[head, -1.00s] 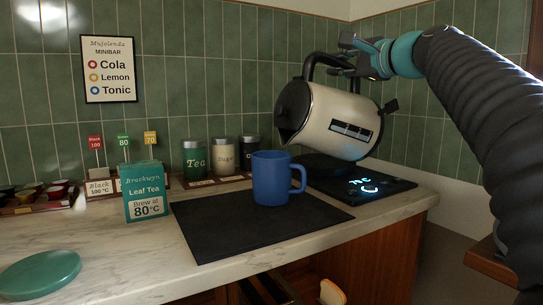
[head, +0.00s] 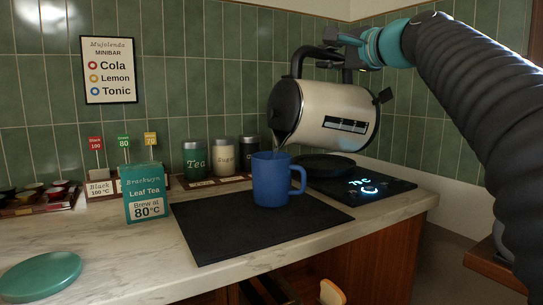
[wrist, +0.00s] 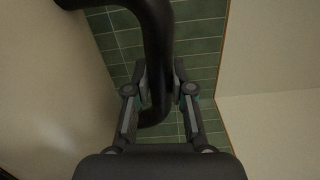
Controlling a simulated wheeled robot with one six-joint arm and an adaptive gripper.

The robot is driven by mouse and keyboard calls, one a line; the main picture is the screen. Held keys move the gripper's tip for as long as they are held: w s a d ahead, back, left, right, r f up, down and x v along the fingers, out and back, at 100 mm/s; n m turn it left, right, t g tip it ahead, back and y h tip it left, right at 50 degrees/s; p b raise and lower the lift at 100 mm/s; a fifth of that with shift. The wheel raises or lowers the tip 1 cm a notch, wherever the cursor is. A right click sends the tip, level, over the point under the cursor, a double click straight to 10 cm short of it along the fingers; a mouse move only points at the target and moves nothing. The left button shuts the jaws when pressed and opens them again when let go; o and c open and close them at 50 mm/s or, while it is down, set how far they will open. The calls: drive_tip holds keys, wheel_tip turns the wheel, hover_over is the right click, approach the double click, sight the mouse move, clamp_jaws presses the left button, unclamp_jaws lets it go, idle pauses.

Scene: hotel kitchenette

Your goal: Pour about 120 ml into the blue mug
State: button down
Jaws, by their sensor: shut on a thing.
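The blue mug (head: 270,183) stands upright on the dark mat (head: 225,225), its handle to the right. The cream and black kettle (head: 345,103) is held in the air above the mug's right side, tipped so its spout (head: 283,125) points down over the mug. A thin stream shows between spout and mug; the mug's inside is hidden. My gripper (head: 345,48) is shut on the kettle's black handle (head: 305,60). In the wrist view the two fingers of my gripper (wrist: 158,90) close around the dark handle (wrist: 155,40).
The kettle base (head: 365,186) shows a lit display that seems to read 79 or 74 C. A Leaf Tea box (head: 145,195) marked 80°C stands left of the mat. Canisters (head: 222,157) stand behind. A green lid (head: 40,275) lies front left.

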drive_tip(key=shift+s+a+r+n, duration=0.5)
drive_tip(key=shift+s+a+r, duration=0.05)
drive_tip(key=shift+a+r, duration=0.15)
idle(2.0)
drive_tip(key=w+d+f+m, duration=0.2)
drive_tip(key=d, duration=0.1)
drive_tip(key=w+d+f+m, duration=0.1)
drive_tip(key=d, duration=0.1)
drive_tip(key=shift+w+d+f+b, duration=0.1)
drive_tip(key=shift+w+f+b, duration=0.15)
drive_tip(key=shift+b, duration=0.05)
drive_tip(key=shift+r, duration=0.15)
drive_tip(key=shift+w+d+r+m+p, duration=0.2)
drive_tip(key=shift+w+d+m+p, duration=0.2)
drive_tip(key=shift+p, duration=0.5)
drive_tip(key=shift+w+d+r+m+p, duration=0.1)
drive_tip(key=shift+w+d+m+p, duration=0.05)
drive_tip(key=shift+d+m+p, duration=0.2)
drive_tip(key=shift+w+d, duration=0.1)
idle(0.4)
